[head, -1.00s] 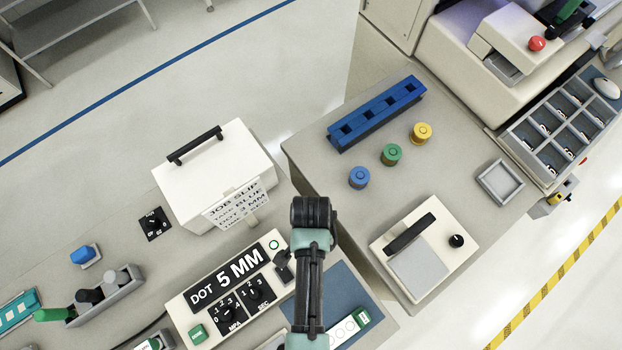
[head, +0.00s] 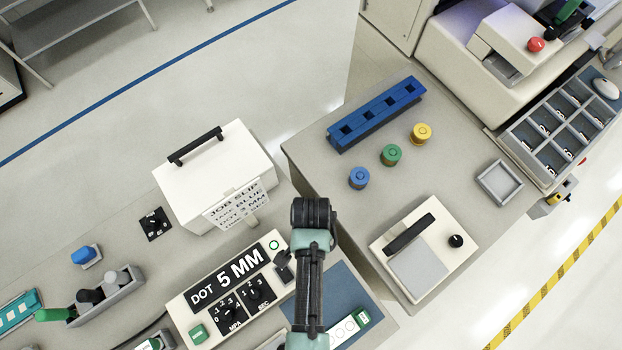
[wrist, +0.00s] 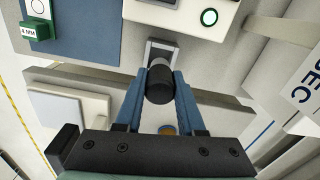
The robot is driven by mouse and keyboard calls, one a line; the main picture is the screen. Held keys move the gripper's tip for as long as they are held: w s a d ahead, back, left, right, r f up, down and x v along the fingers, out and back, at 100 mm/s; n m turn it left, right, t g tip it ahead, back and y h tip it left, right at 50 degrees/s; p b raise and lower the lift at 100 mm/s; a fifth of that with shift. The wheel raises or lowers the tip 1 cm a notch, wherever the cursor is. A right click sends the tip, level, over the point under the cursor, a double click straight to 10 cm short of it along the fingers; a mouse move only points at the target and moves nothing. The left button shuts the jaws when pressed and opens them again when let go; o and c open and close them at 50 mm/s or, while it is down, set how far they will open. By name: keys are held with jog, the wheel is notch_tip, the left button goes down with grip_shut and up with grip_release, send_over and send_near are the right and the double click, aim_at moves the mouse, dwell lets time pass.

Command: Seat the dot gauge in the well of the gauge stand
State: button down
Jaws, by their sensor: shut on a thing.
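In the wrist view my gripper (wrist: 161,76) is shut on a dark cylinder with a paler grey far end, which I take to be the dot gauge (wrist: 158,88). Just beyond it is a small light-grey square frame with a dark middle, apparently the gauge stand (wrist: 153,46). The cylinder overlaps the frame in this view. I cannot tell whether it is in the well or above it. In the head view my wrist hides the fingers. A small dark shape (head: 284,258) shows by the panel corner there, too unclear to name.
The white control panel (head: 180,308) reading DOT 5 MM is close by, with a blue mat (head: 345,290) beside it. A white box (head: 220,165) with a job slip stands behind. Blue, green and yellow pots (head: 391,155) and a blue rack (head: 375,115) stand to the right.

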jog(key=shift+f, duration=0.15)
jog(key=shift+f+b, duration=1)
jog(key=shift+f, duration=0.45)
jog(key=shift+f, duration=0.1)
jog(key=shift+f, duration=0.3)
jog(key=shift+f+b, duration=0.25)
jog(key=shift+b, duration=0.15)
dwell(0.5)
jog(key=shift+f, duration=0.35)
jog(key=shift+c, duration=2.2)
grip_release()
